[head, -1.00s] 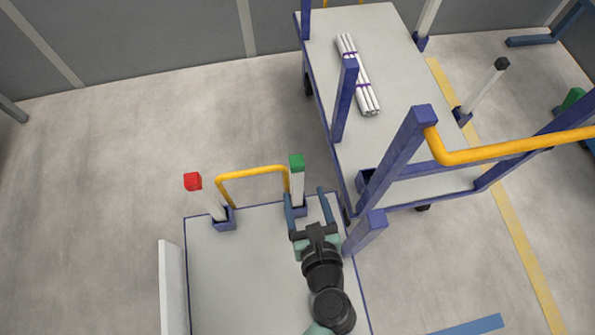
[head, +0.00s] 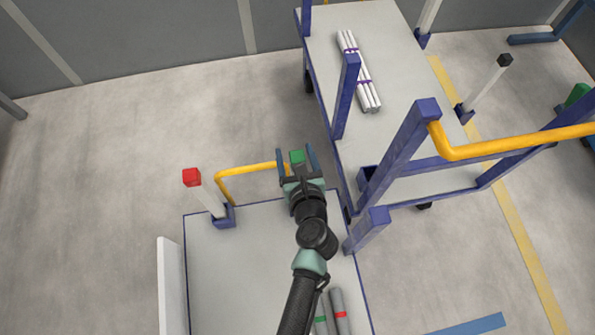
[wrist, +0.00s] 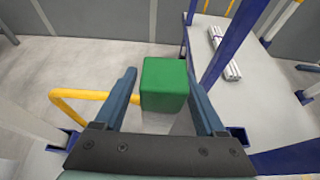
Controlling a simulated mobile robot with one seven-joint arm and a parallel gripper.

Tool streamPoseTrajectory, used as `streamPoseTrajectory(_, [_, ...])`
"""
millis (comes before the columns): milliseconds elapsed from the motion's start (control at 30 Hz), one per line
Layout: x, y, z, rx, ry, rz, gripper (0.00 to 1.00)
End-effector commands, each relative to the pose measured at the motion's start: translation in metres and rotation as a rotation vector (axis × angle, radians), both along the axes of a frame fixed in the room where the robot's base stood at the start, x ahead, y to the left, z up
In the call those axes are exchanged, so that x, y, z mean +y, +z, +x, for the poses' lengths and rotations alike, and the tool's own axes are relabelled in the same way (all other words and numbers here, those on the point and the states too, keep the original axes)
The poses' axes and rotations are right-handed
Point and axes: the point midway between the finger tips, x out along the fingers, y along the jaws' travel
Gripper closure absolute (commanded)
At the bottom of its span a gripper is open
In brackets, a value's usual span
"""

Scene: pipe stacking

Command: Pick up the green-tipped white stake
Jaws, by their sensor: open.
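The green-tipped white stake (head: 297,157) stands at the far right corner of the near cart. In the head view only its green top shows; my gripper and arm hide the white part. In the wrist view the green block (wrist: 164,84) sits between my two open fingers, a little nearer the right one. My gripper (head: 296,160) is open with a blue finger on each side of the green tip. A small gap shows on the left side; whether the right finger touches cannot be told.
A red-tipped stake (head: 204,191) stands in a socket to the left. A yellow handrail (head: 245,170) runs between the two stakes. A larger cart (head: 400,70) with blue posts and a white pipe bundle (head: 360,75) stands to the right.

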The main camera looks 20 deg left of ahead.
Motion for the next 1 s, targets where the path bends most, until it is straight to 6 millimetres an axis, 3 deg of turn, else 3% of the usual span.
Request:
streamPoseTrajectory(167, [0.0001,0.0002,-0.0002,0.0,0.0,0.0,0.31])
streamPoseTrajectory(533, [-0.0002,0.0002,-0.0005,0.0,0.0,0.0,0.98])
streamPoseTrajectory(1000, [-0.0003,0.0041,0.0003,-0.003,0.0,0.001,1.0])
